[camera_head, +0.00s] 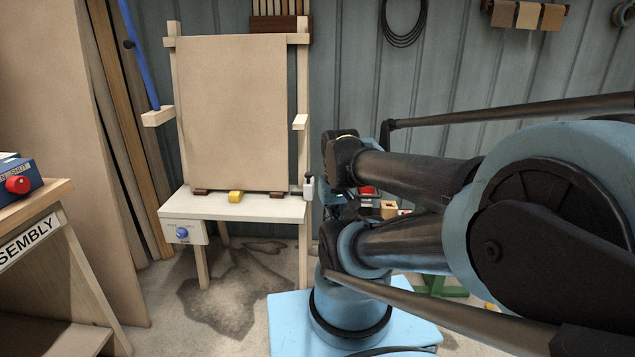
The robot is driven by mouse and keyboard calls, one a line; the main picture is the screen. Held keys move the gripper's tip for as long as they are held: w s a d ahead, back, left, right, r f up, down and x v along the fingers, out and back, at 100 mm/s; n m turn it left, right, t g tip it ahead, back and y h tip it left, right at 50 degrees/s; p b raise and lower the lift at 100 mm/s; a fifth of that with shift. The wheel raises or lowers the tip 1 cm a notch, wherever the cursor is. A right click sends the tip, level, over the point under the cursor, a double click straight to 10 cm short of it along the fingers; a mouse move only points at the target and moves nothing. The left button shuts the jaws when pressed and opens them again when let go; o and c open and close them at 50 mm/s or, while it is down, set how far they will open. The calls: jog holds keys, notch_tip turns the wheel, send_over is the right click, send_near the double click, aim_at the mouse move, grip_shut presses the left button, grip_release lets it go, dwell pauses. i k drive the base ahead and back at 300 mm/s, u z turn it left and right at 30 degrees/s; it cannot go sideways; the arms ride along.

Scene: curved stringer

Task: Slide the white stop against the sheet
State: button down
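A tan sheet (235,115) stands upright on a small white-topped wooden stand, against its upright posts. The white stop (308,188) is a small block with a black knob on top. It is at the right end of the stand's ledge, to the right of the sheet's lower right corner. A gap shows between the sheet's edge and the stop. My dark and blue arm fills the right side of the view, well to the right of the sheet. I cannot make out my gripper.
A control box with a blue knob (183,233) hangs at the ledge's front left. A wooden bench (50,225) stands at left. Small objects behind my arm are partly hidden.

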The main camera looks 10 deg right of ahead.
aim_at(308, 181)
jog(key=u, duration=0.8)
jog(key=k, duration=0.9)
jog(key=z, duration=0.65)
jog(key=i, duration=1)
jog(key=z, duration=0.05)
